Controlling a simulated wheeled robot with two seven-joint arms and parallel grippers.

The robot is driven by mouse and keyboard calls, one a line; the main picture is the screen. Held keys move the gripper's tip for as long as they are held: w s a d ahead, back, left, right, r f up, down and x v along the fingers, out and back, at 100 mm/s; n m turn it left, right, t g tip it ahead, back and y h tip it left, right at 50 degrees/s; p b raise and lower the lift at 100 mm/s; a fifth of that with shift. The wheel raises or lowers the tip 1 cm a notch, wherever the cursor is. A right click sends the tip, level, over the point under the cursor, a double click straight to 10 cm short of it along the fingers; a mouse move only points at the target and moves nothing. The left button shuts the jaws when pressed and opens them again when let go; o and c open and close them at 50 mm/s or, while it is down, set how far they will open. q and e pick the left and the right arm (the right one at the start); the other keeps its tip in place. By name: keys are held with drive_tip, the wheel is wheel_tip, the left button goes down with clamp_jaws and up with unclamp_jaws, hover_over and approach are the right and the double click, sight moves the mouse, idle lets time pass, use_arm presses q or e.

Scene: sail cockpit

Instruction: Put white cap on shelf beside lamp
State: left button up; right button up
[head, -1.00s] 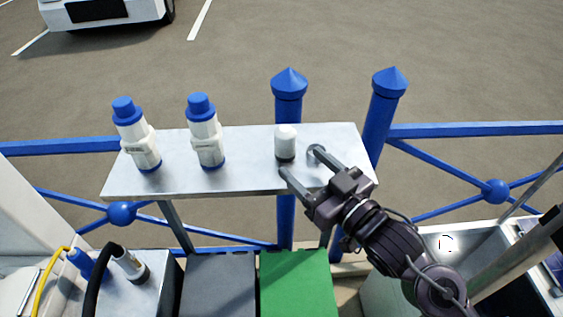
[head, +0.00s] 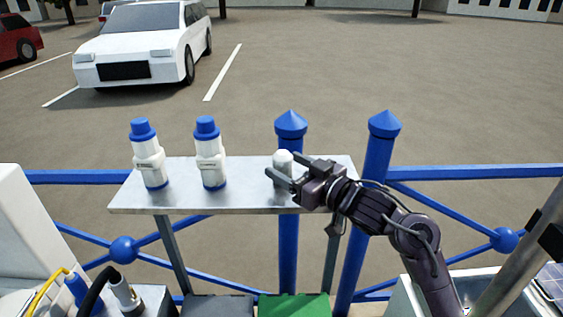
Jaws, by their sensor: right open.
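A small white rounded cylinder (head: 282,158) stands upright on the metal shelf (head: 240,190), toward its right end. I cannot tell whether it is the cap or the lamp; no other separate cap or lamp can be made out. My right gripper (head: 282,165) is open at the cylinder, with one finger at its right and the other across its lower left. The fingers partly hide its lower part, and I cannot tell whether they touch it. My left gripper is not in view.
Two white bottles with blue caps, one at far left (head: 149,160) and one beside it (head: 210,155), stand on the shelf. Blue railing posts (head: 377,165) rise behind it. The shelf is clear between the bottles and the cylinder. Cables (head: 95,290) lie at lower left.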

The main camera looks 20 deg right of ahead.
drive_tip(key=shift+x, duration=0.95)
drive_tip(key=shift+w+a, duration=0.1)
drive_tip(key=c, duration=1.1)
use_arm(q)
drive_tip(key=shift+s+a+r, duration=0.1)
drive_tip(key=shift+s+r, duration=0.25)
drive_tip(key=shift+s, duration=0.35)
use_arm(e)
drive_tip(key=shift+c, duration=0.2)
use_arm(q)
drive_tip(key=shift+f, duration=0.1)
